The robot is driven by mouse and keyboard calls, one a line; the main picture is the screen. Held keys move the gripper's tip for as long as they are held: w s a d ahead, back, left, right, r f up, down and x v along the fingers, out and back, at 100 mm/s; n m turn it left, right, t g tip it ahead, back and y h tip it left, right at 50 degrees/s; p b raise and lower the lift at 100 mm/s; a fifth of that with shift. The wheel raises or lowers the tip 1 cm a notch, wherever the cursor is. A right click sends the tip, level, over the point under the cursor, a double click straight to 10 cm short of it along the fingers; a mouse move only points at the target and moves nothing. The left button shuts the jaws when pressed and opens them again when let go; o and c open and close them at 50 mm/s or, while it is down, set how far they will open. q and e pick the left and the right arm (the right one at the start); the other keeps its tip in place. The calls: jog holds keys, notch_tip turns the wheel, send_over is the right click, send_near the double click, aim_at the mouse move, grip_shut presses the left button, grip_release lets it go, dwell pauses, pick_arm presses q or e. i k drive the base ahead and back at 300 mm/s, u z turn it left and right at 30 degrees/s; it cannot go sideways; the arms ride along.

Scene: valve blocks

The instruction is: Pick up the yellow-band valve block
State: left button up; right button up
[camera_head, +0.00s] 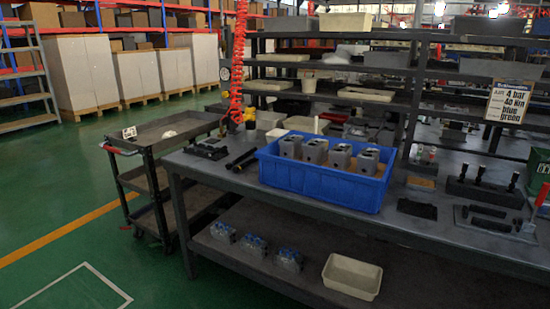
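Several grey valve blocks stand in a row in a blue crate (310,193) on the dark workbench (240,185). From left to right I see a first block (291,146), a second block (314,151), a third block (340,157) and a fourth block (367,161). Each shows a dark round opening near its top. Their lower parts are hidden by the crate's front wall. I cannot make out a yellow band on any of them at this distance. Neither of my grippers is in view.
A grey cart (165,135) stands left of the bench. A coiled red hose (237,65) hangs behind it. Black tool handles (480,175) stand in a holder at right. A cream tray (352,277) lies on the lower shelf. Green floor at left is open.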

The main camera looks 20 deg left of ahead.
aim_at(315, 152)
jog(key=u, duration=4.5)
jog(key=i, duration=0.15)
jog(key=z, duration=2.7)
jog(key=i, duration=1.15)
jog(key=z, duration=0.75)
jog(key=i, duration=1)
jog(key=z, duration=0.85)
